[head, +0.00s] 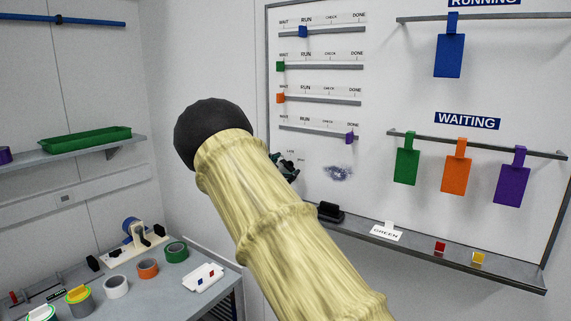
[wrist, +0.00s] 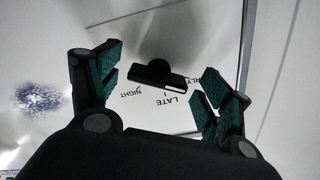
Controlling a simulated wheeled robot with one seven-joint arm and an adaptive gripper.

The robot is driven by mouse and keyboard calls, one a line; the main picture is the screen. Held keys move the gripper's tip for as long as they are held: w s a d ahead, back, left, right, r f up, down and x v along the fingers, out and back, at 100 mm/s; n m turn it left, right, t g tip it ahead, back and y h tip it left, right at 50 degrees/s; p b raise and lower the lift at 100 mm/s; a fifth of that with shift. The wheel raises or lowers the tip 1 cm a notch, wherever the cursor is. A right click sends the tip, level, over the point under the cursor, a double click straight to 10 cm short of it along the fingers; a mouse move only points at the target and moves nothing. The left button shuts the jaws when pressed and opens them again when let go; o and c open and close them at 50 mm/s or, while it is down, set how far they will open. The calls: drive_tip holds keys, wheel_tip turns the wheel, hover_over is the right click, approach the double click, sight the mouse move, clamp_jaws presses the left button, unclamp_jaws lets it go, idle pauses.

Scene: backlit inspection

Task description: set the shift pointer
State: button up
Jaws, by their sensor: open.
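The shift pointer (wrist: 160,74) is a black bar with a round dark knob, on the white board in the wrist view. The words NIGHT, LATE and a partly hidden EARLY show upside down beside it. A pale mark on the bar's right part lies near LATE; I cannot tell exactly where it points. My gripper (wrist: 158,78) is open, with one green-padded finger on each side of the pointer and a visible gap to each. In the head view my gripper (head: 287,167) is mostly behind my arm, which hides the pointer.
Sliders on rails (head: 320,67) sit just above on the board (head: 380,90). A blue smudge (head: 338,173) is right of my gripper. A cluttered bench (head: 225,288) stands lower left.

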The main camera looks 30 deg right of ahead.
drive_tip(key=shift+w+d, duration=0.15)
drive_tip(key=shift+d, duration=0.25)
drive_tip(key=c, duration=1)
drive_tip(key=shift+f, duration=0.1)
